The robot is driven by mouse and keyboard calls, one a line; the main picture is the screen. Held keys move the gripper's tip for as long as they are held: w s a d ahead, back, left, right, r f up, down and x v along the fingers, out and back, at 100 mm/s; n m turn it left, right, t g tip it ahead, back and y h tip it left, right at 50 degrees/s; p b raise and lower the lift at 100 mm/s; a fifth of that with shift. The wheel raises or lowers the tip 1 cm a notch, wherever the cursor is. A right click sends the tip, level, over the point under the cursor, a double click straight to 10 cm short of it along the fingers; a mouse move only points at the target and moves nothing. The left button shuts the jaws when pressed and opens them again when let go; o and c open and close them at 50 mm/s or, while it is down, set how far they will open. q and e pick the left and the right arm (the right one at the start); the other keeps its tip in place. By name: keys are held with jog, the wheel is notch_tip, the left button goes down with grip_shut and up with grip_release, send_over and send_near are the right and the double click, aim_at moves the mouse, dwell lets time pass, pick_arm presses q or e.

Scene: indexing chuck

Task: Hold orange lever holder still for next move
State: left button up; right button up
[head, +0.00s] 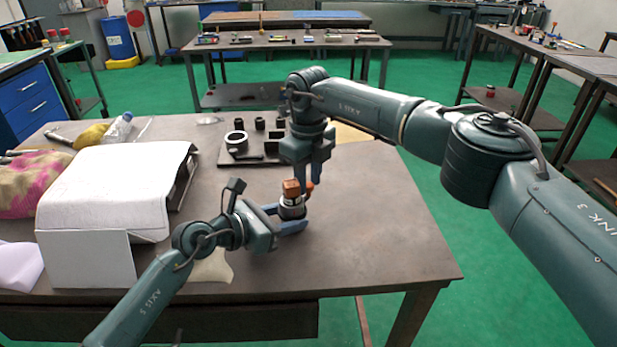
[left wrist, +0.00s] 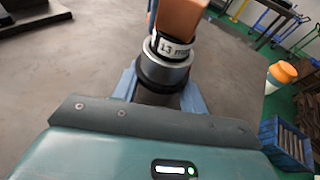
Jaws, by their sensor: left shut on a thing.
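The orange lever holder (head: 291,209) stands upright on the table, dark-bodied with a silver ring and an orange lever (head: 291,187) on top.
A dark plate (head: 228,158) with several black cylindrical parts and a ring lies behind the holder. A white box (head: 90,258), a patterned cloth (head: 30,180) and a clear bottle (head: 117,130) are on the left. The table's right side (head: 390,230) is clear.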

aim_at(308, 184)
jog(key=shift+r, duration=0.1)
notch_tip(308, 184, up, 12)
dwell(0.5)
dwell(0.4)
pick_arm(q)
jog(key=o, duration=1.8)
jog(key=shift+a, duration=0.1)
jog(key=shift+s+a+p, duration=0.15)
jog(key=shift+s+a, duration=0.5)
jog(key=shift+a, duration=0.25)
jog(key=shift+s+a+p, duration=0.15)
jog(key=shift+s+a, duration=0.5)
jog(key=shift+a, duration=0.2)
pick_arm(e)
jog(key=shift+r, duration=0.25)
pick_arm(q)
jog(key=shift+o, duration=0.4)
